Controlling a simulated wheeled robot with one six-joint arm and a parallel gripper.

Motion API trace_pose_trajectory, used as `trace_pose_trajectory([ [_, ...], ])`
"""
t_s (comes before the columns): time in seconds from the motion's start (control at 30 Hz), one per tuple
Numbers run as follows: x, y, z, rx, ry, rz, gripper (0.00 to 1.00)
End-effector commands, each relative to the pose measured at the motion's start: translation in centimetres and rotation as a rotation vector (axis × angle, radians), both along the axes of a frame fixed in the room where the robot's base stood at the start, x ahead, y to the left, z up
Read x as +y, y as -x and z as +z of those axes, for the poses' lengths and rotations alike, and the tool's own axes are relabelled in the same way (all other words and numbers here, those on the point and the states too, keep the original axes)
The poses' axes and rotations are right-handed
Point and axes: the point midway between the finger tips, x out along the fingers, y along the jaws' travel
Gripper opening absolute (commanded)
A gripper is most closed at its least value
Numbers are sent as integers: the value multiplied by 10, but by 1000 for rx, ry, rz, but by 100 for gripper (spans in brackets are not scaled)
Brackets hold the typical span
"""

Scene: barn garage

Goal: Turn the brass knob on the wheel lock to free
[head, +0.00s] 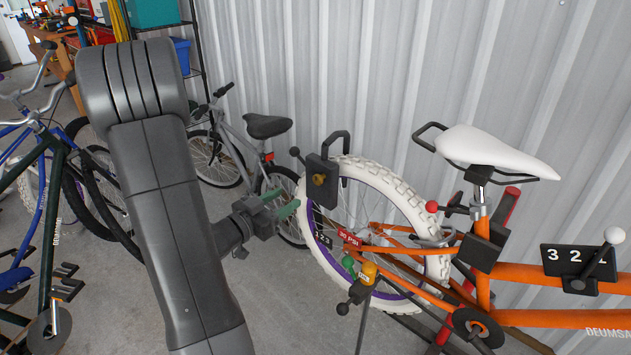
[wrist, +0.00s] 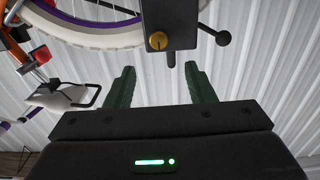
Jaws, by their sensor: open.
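The wheel lock (head: 313,168) is a dark box with a black shackle, mounted at the upper left of the orange bike's white-tyred wheel. Its round brass knob (head: 319,179) faces outward. In the wrist view the lock (wrist: 180,18) is at the top centre, with the brass knob (wrist: 158,41) on its face. A ball-ended lever sticks out of its side. My gripper (head: 284,202), with green fingers, is open and empty, left of and below the lock in the head view. In the wrist view the knob lies just beyond the gap between my fingertips (wrist: 159,68), apart from them.
The white tyre (head: 390,182) is close beside my gripper. The orange bike (head: 550,318) with its white saddle (head: 495,150) fills the right. A grey bike (head: 230,145) leans behind, against the corrugated wall (head: 330,60). Other bikes stand at left.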

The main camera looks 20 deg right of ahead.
Motion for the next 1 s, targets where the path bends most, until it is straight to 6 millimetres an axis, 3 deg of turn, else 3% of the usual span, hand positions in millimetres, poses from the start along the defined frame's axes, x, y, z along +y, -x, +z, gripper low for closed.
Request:
trace_pose_trajectory([
  [0.3, -59, -23, 0, 0, 0, -5, 49],
  [0.5, -89, -36, 0, 0, 0, -4, 49],
  [0.7, -102, -42, 0, 1, 0, -1, 49],
  [1.0, -103, -42, 0, 1, 0, 0, 47],
])
